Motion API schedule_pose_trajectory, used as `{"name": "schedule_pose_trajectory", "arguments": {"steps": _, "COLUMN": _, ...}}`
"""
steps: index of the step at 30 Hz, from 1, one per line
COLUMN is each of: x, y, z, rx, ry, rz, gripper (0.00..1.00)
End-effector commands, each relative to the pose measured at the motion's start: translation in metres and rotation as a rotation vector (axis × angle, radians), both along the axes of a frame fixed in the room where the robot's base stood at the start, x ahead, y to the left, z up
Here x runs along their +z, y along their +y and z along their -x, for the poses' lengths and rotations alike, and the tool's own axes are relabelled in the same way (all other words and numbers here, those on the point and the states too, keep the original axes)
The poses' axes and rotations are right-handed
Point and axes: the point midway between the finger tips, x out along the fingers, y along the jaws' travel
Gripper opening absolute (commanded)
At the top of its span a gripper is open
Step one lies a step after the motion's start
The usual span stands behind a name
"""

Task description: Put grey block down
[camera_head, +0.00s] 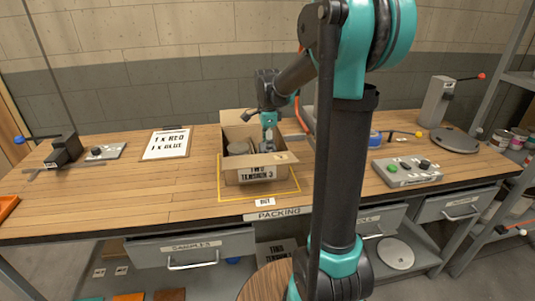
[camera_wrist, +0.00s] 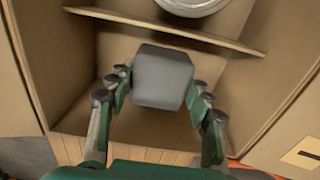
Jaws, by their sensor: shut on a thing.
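The grey block (camera_wrist: 163,77) is a dark cube held between the two fingers of my gripper (camera_wrist: 160,95) in the wrist view. Below and around it are the walls and floor of an open cardboard box. In the head view my gripper (camera_head: 268,122) reaches down into the cardboard box (camera_head: 262,174), which stands on the wooden bench inside a yellow outline. The block is hard to make out there. Whether the block touches the box floor cannot be told.
A cardboard divider (camera_wrist: 165,30) crosses the box, with a round metal can (camera_wrist: 193,4) beyond it. A white sign (camera_head: 166,143) lies left of the box. A button panel (camera_head: 406,170) sits to the right. The bench left of the box is mostly clear.

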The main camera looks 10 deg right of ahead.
Motion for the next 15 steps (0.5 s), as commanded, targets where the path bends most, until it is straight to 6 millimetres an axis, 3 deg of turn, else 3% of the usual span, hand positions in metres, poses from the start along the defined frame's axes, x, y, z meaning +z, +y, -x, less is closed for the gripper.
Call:
{"name": "schedule_pose_trajectory", "arguments": {"steps": 6, "x": -0.025, "y": 0.000, "z": 0.000, "rx": 0.000, "ry": 0.000, "rz": 0.000, "gripper": 0.36}}
{"name": "schedule_pose_trajectory", "arguments": {"steps": 15, "x": -0.027, "y": 0.000, "z": 0.000, "rx": 0.000, "ry": 0.000, "rz": 0.000, "gripper": 0.36}}
